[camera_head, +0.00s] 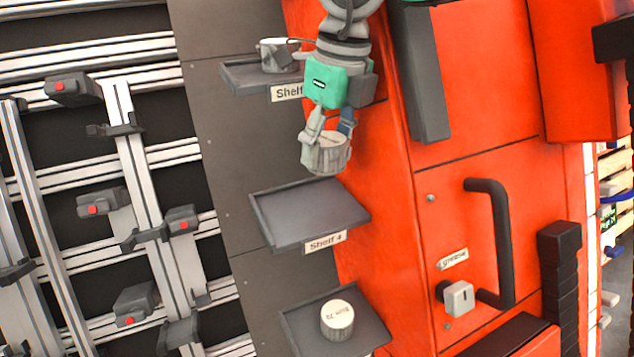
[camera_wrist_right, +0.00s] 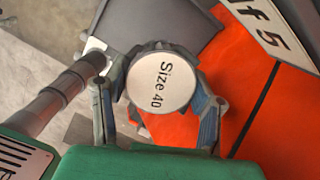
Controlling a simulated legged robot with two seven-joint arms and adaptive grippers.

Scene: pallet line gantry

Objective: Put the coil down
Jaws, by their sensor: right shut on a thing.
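My right gripper (camera_head: 330,128) hangs pointing down in the head view, shut on a grey coil (camera_head: 325,158) with a pale round top. In the right wrist view the coil (camera_wrist_right: 160,82) reads "Size 40" and sits between the fingers of the gripper (camera_wrist_right: 157,108). The coil is in the air above and a little right of the empty tray of Shelf 4 (camera_head: 305,213), with a visible gap. My left gripper is not in view.
A lower shelf (camera_head: 372,335) holds another coil (camera_head: 337,320) with a white lettered top. An upper shelf (camera_head: 240,76) carries a grey rounded object (camera_head: 277,54). An orange cabinet (camera_head: 400,200) with a dark handle (camera_head: 503,240) stands right of the shelves.

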